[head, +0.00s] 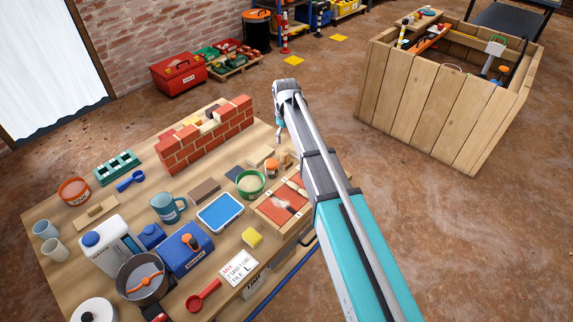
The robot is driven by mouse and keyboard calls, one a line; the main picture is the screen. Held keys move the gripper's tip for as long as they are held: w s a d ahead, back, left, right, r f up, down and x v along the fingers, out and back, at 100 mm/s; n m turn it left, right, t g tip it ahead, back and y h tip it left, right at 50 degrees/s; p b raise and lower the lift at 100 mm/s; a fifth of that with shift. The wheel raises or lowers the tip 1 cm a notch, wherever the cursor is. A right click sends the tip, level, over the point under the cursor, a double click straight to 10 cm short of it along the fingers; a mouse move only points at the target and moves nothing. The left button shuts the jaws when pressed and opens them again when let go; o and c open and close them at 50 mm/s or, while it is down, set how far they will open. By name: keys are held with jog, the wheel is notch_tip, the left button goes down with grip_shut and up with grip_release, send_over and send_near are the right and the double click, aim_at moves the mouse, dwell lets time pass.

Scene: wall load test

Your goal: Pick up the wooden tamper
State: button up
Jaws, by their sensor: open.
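My arm reaches from the lower right up to the table's right edge. My gripper (280,134) hangs at its end beside the right end of the small brick wall, mostly hidden behind the wrist. Nothing shows held in it. A small wooden piece with a rounded top (286,160), which may be the wooden tamper, stands on the table just below the gripper, close to my arm. It appears apart from the gripper. A flat pale wooden block (261,156) lies to its left. I cannot tell for certain which is the tamper.
The wooden table (60,204) is crowded. The brick wall (205,135) stands at its back. An orange-lidded jar (271,169), a green bowl (250,184) and a red tray (276,212) sit near the wooden piece. A wooden crate (430,105) stands right; floor between is clear.

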aim_at(285, 153)
jog(key=shift+f+b, duration=2.75)
jog(key=shift+f, duration=0.3)
jog(key=shift+f, duration=0.15)
notch_tip(285, 153, down, 5)
jog(key=b, duration=0.5)
jog(key=shift+s+a, duration=0.1)
jog(key=c, duration=1.2)
jog(key=shift+r, duration=0.25)
notch_tip(285, 153, up, 3)
jog(key=p, duration=0.3)
jog(key=shift+f, duration=0.1)
jog(key=s+d+r+p, duration=0.1)
jog(key=s+r+p, duration=0.2)
jog(key=s, duration=0.1)
jog(key=s+d+r+p, duration=0.1)
jog(key=s+r+p, duration=0.2)
jog(key=s, duration=0.2)
jog(key=s+d+r+p, duration=0.1)
jog(key=s+r+p, duration=0.3)
jog(key=shift+s, duration=0.35)
